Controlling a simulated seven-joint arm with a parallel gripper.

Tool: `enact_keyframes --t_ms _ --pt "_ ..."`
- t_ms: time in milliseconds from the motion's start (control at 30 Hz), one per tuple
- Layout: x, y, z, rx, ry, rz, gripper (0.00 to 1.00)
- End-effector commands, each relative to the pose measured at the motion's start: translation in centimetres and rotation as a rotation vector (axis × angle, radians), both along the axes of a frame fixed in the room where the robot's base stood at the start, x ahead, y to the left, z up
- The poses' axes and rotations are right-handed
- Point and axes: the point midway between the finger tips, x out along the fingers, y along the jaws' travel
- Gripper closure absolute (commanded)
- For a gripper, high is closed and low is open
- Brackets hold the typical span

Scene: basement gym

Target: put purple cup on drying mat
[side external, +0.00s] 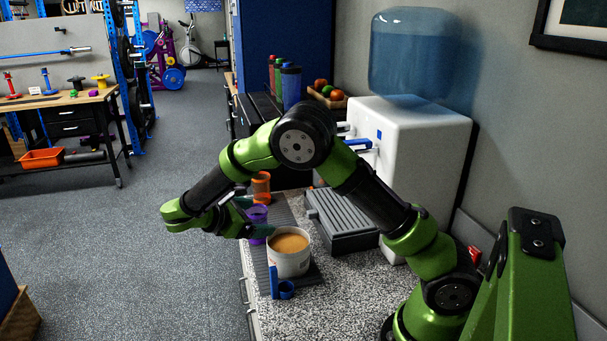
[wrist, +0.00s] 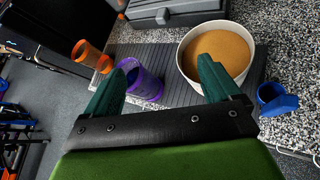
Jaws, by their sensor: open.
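The purple cup (side external: 258,214) is at the counter's left side, partly hidden by my gripper in the side view. In the wrist view the purple cup (wrist: 146,84) shows its open rim close to the left fingertip. The drying mat (wrist: 185,97) is grey and ribbed; it also shows in the side view (side external: 283,212). The cup overlaps the mat's left part in the wrist view; I cannot tell whether its whole base rests there. My gripper (wrist: 160,72) is open, its dark green fingers reaching toward the cup and mat, with nothing held. It is beside the cup in the side view (side external: 246,217).
A white tub of tan contents (side external: 289,252) stands on the mat. An orange cup (side external: 261,185) is behind the purple one. A blue cup-like item (side external: 286,289) lies nearer the front. A grey ribbed case (side external: 343,218) and water dispenser (side external: 420,130) stand to the right.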

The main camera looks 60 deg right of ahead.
Motion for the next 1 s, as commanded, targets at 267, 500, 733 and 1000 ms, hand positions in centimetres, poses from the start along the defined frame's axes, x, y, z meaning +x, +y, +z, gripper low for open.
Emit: enact_keyframes --t_ms 267,500,733,1000 --pt "-7.8 1.8 5.9 0.475 -0.456 -0.333 0.10" --pt "-13.9 5.7 9.6 0.855 -0.861 -0.666 0.10" --pt "-17.8 9.0 12.0 1.160 -1.175 -0.972 0.10" --pt "-19.2 10.2 12.9 1.295 -1.302 -1.124 0.10"
